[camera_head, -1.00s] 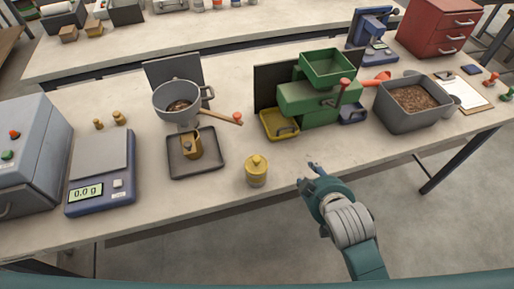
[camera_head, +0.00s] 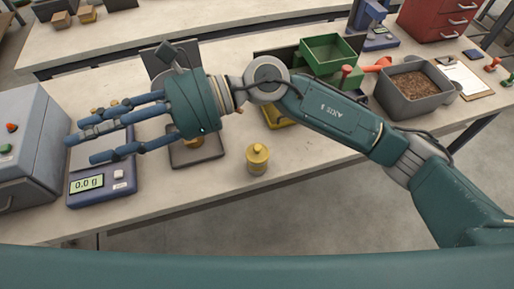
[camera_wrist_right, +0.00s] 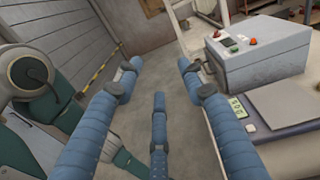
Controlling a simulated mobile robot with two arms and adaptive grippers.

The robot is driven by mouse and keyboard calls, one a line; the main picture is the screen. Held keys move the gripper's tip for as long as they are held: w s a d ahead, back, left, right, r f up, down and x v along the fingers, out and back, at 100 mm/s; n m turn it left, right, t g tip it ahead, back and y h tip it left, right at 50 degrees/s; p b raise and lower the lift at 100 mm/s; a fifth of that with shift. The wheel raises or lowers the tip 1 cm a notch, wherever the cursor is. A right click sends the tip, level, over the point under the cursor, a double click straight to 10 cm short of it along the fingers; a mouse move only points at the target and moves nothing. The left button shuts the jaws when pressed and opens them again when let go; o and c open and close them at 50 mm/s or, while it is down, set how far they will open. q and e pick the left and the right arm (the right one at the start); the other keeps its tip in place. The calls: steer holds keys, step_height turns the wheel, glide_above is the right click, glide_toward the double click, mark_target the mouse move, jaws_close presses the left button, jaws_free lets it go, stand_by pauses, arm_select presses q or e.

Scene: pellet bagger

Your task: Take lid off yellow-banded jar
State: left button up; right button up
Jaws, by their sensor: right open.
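The yellow-banded jar (camera_head: 257,166) stands upright near the front edge of the bench in the head view. My right gripper (camera_head: 110,132) reaches across the bench from the right and hangs above the scale, well to the left of the jar. Its fingers are spread and empty. In the right wrist view the open fingers (camera_wrist_right: 158,90) point past the scale toward the floor and a wall. The jar is not in that view. My left gripper is not in view.
The blue scale (camera_head: 100,186) and grey machine (camera_head: 30,150) are at the left. My right arm hides most of the pot area and part of the tray (camera_head: 205,157). The green hopper (camera_head: 328,52) and pellet bin (camera_head: 405,112) stand at the right. Bench around the jar is clear.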

steer(key=w+d+f+n+h, duration=0.1)
steer(key=d+f+n+h, duration=0.3)
steer(key=f, duration=0.4)
steer(key=n+t+h+p, duration=0.2)
steer(key=n+t+h, duration=0.3)
steer(key=h, duration=0.7)
glide_above(257, 147)
steer(key=shift+m+t, duration=0.4)
steer(key=shift+m, duration=0.2)
steer(key=f, duration=0.8)
steer(key=d+f, duration=0.1)
steer(key=f, duration=0.3)
steer(key=shift+w+f, duration=0.2)
steer(key=shift+f, duration=0.15)
steer(key=f+p, duration=0.2)
steer(key=f, duration=0.1)
steer(key=a+f+p, duration=0.1)
steer(key=shift+s+f+p, duration=0.35)
steer(key=shift+p, duration=0.05)
steer(key=shift+f, duration=0.5)
steer(key=c, duration=0.9)
